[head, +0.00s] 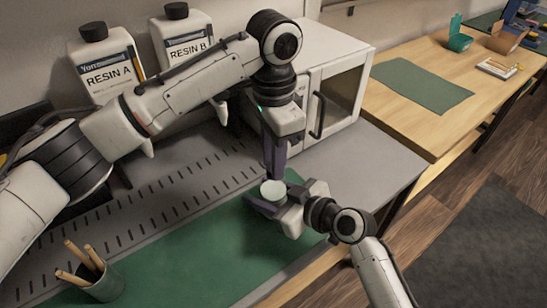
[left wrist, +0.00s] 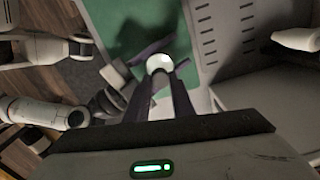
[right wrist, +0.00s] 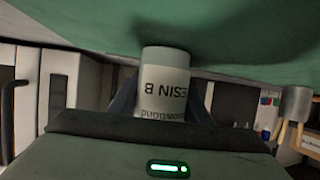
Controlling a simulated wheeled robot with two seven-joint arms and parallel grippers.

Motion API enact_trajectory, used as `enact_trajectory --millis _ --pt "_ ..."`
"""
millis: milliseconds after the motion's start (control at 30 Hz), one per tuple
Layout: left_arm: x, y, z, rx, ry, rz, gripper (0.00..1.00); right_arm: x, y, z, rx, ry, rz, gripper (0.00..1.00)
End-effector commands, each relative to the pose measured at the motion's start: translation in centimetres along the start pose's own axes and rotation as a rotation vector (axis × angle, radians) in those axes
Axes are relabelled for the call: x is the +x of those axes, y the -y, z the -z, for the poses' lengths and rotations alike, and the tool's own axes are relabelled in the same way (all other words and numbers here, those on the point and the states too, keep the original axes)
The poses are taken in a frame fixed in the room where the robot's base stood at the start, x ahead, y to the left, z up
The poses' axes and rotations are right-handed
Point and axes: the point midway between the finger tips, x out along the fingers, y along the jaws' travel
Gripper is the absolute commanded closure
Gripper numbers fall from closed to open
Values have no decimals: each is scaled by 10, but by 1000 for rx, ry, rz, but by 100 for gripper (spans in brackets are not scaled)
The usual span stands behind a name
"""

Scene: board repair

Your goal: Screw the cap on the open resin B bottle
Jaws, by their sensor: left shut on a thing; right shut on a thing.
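A small white bottle (right wrist: 165,85), labelled RESIN B, stands in my right gripper over the green mat. Its label reads upside down in the right wrist view. My right gripper (head: 268,207) is shut around the bottle. The fingers hide the join, so I cannot tell how the cap sits on the neck.
Large bottles labelled RESIN A (head: 105,72) and RESIN B (head: 180,30), both with black caps, stand at the back left. A white cabinet (head: 330,75) stands behind my grippers. A cup with wooden sticks (head: 104,285) is at the front left. The green mat (head: 190,265) is otherwise clear.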

Motion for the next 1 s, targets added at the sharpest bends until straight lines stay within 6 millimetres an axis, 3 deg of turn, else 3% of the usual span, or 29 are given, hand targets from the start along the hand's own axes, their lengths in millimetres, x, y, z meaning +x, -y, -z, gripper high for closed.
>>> enact_trajectory --millis 1000 --pt "1 -1 0 2259 -1 0 99 0 0 -1 1 2 0 100"
